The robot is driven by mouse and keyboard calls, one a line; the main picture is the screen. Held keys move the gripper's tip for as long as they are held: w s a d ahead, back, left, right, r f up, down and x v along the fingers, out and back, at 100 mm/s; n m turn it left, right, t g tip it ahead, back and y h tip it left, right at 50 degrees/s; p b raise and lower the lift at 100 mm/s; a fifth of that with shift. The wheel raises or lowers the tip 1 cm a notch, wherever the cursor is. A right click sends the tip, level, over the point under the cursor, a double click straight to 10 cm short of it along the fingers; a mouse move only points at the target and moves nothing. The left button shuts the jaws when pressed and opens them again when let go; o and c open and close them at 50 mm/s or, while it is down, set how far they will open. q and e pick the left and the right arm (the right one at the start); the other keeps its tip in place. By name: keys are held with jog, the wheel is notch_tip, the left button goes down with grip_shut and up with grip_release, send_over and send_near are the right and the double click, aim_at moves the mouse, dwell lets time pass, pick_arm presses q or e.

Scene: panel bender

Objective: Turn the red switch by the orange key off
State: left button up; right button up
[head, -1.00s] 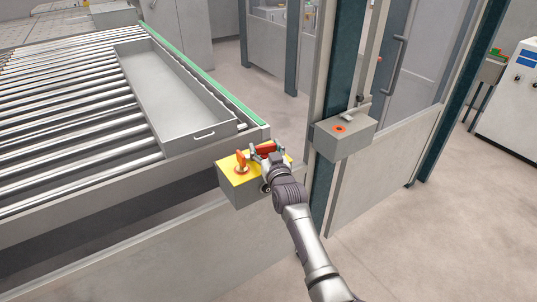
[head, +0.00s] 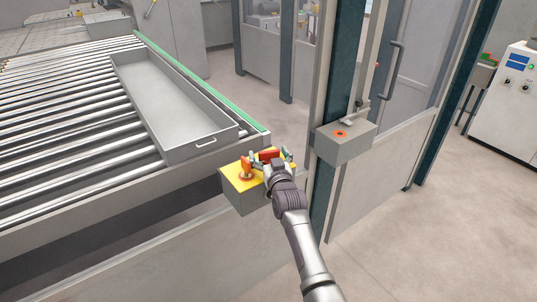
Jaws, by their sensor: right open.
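A grey box with a yellow top (head: 232,181) is at the corner of the roller table. The orange key (head: 246,169) stands upright on the left of its top. The red switch (head: 269,154) is to the right of the key, on the far part of the top. My right gripper (head: 272,158) is open over the box. Its fingers are on the left and right of the red switch; whether they touch it I cannot tell. The gripper hides the near right part of the box top. My left gripper is not in view.
The roller table (head: 75,135) with a grey tray (head: 180,105) is at the left. Bare floor lies at the right.

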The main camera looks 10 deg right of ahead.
aim_at(269, 151)
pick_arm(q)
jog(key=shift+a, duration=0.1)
pick_arm(e)
jog(key=shift+r, duration=0.3)
notch_tip(269, 151, up, 10)
jog(key=shift+f, duration=0.25)
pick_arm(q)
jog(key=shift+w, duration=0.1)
